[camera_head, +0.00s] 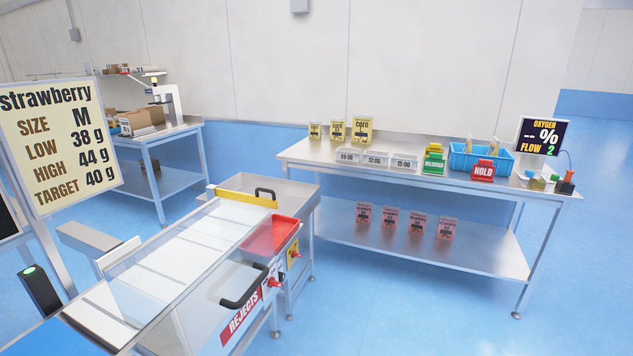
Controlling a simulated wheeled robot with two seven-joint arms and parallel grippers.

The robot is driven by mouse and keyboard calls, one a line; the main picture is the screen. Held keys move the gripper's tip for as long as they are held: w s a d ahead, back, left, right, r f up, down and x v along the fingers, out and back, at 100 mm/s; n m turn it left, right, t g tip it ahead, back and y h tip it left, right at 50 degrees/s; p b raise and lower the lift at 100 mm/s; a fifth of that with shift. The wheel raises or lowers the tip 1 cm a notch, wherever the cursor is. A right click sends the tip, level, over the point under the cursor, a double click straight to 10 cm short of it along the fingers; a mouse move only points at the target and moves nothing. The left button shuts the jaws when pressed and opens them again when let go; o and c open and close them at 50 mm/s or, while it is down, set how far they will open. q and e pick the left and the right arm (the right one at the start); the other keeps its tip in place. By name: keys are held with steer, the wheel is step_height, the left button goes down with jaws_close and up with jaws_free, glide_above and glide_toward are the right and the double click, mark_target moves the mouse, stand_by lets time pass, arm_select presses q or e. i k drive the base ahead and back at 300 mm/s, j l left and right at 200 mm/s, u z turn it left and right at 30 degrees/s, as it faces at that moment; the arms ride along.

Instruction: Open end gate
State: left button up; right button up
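A yellow bar (247,199) stands across the far end of the clear-covered conveyor (185,262). It looks like the end gate, and it appears to be in place across the belt end. A black handle (266,192) is beside the bar's right end; I cannot tell whether it is fixed to it. A grey metal tray (290,190) lies beyond the bar. Neither of my grippers is in view.
A REJECTS bin (240,320) with a black handle (245,288) and a red tray (270,237) line the conveyor's right side. A steel table (400,170) with pouches, signs and a blue crate (480,162) stands right. Blue floor between is clear.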

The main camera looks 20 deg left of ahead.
mark_target(256, 200)
steer(key=i+l+u, duration=0.1)
steer(key=i+u, duration=0.25)
steer(key=i, duration=0.2)
steer(key=i+l+u, duration=0.25)
steer(key=i+u, duration=0.15)
steer(key=i, duration=0.15)
steer(key=i+l+u, duration=0.35)
steer(key=i+l, duration=0.1)
